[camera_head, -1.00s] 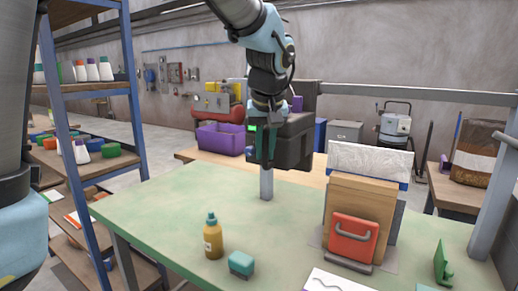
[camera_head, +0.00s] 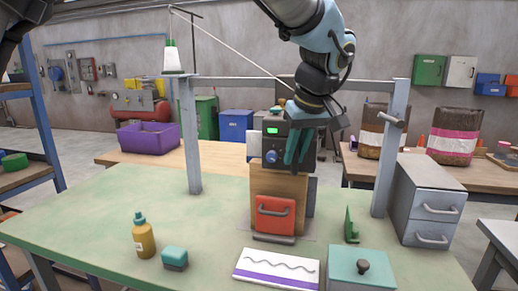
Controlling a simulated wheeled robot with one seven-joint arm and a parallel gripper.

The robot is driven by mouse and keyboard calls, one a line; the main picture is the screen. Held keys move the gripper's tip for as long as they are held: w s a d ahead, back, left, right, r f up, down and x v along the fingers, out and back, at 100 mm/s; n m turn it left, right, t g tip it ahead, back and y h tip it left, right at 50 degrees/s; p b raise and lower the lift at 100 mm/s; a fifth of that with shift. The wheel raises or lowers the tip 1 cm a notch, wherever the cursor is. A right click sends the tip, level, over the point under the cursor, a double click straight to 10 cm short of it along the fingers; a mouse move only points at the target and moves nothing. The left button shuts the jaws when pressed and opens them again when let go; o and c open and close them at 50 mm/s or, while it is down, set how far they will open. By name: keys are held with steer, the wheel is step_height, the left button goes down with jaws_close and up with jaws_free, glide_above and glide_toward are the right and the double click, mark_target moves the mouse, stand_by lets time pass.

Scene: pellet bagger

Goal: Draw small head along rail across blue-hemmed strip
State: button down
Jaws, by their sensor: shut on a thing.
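The small head (camera_head: 271,143) is a dark box with a green display and a blue knob. It stands at the rail (camera_head: 235,82) between two grey posts, above the wooden block with the red front. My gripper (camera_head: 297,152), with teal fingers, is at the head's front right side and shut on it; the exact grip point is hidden. The pale strip (camera_head: 254,144) shows only as a small patch left of the head, with a bit of blue hem (camera_head: 251,160) at its lower edge. The head and gripper hide the rest of it.
A thread runs from a spool (camera_head: 173,57) by the left post towards the head. On the green table (camera_head: 110,205) are a yellow bottle (camera_head: 143,238), a teal block (camera_head: 174,257), a purple-edged sheet (camera_head: 278,267) and a knobbed box (camera_head: 361,268). Grey drawers (camera_head: 428,203) stand right.

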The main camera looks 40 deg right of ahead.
steer(key=s+d+p, duration=0.3)
steer(key=s+d, duration=0.6)
steer(key=s, duration=0.5)
steer(key=shift+r, duration=0.15)
steer(key=c, duration=1.1)
jaws_free()
steer(key=shift+s+d, duration=0.1)
steer(key=shift+s, duration=0.1)
steer(key=o, duration=0.3)
steer(key=shift+w, duration=0.2)
steer(key=b+v, duration=0.2)
steer(key=v, duration=0.8)
steer(key=shift+r, duration=0.3)
